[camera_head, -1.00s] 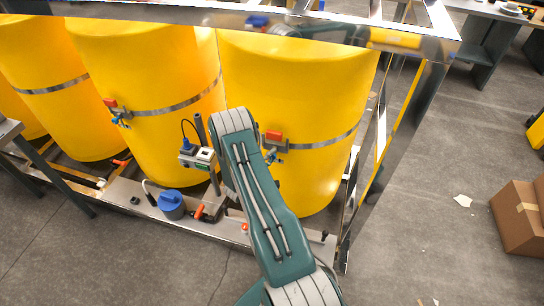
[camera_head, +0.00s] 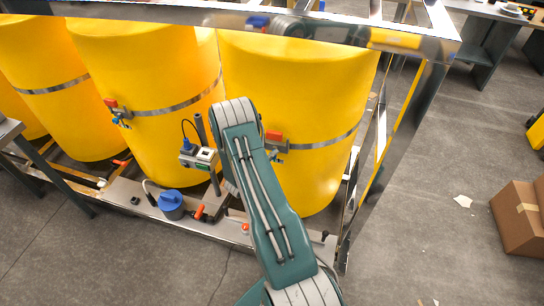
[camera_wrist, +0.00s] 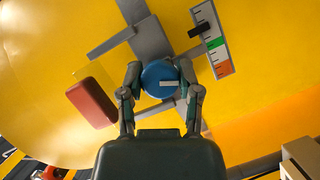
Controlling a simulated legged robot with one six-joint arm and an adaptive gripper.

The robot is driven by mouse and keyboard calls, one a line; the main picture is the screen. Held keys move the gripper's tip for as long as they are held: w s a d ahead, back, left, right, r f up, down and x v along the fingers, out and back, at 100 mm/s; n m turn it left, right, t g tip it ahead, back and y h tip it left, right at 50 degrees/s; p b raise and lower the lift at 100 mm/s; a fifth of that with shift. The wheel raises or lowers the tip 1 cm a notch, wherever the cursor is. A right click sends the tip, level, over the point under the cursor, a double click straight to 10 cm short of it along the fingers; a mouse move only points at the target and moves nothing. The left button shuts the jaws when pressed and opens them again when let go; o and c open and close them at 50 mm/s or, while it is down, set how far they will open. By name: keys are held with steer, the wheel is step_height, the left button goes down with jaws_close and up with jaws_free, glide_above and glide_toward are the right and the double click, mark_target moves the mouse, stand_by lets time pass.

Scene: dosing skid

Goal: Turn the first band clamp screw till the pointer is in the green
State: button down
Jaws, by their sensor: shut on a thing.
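In the wrist view, the blue clamp screw (camera_wrist: 160,76) has a pale bar across its face. My gripper (camera_wrist: 160,84) is shut on it, one finger on each side. To its upper right is a white scale (camera_wrist: 208,24) with tick marks, a green zone (camera_wrist: 217,52) and an orange-red end. The black pointer (camera_wrist: 199,30) lies at the white ticked part, outside the green. In the head view, the clamp's red block (camera_head: 273,135) sits on the metal band (camera_head: 320,143) of the right yellow drum (camera_head: 310,90). My arm hides my gripper there.
A red block (camera_wrist: 91,102) sits left of the screw in the wrist view. Another clamp (camera_head: 112,104) is on the drum to the left. A pump unit with a blue cap (camera_head: 171,198) and a grey frame rail stand low in front. Cardboard boxes (camera_head: 520,215) lie on the right floor.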

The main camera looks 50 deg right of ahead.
steer(key=m+y, duration=0.1)
steer(key=m, duration=0.1)
steer(key=shift+s+f+m+t, duration=0.1)
steer(key=shift+f+m+t, duration=0.05)
steer(key=shift+m+t, duration=0.25)
steer(key=m+t+y, duration=0.1)
steer(key=m, duration=0.2)
steer(key=shift+y, duration=0.4)
steer(key=m+t+y, duration=0.1)
steer(key=m+t, duration=0.1)
steer(key=m, duration=0.1)
steer(key=shift+m+t+y, duration=0.5)
steer(key=shift+m+t, duration=0.7)
steer(key=shift+m, duration=0.5)
steer(key=shift+c, duration=1.5)
jaws_free()
steer(key=v, duration=1.1)
steer(key=shift+a, duration=0.35)
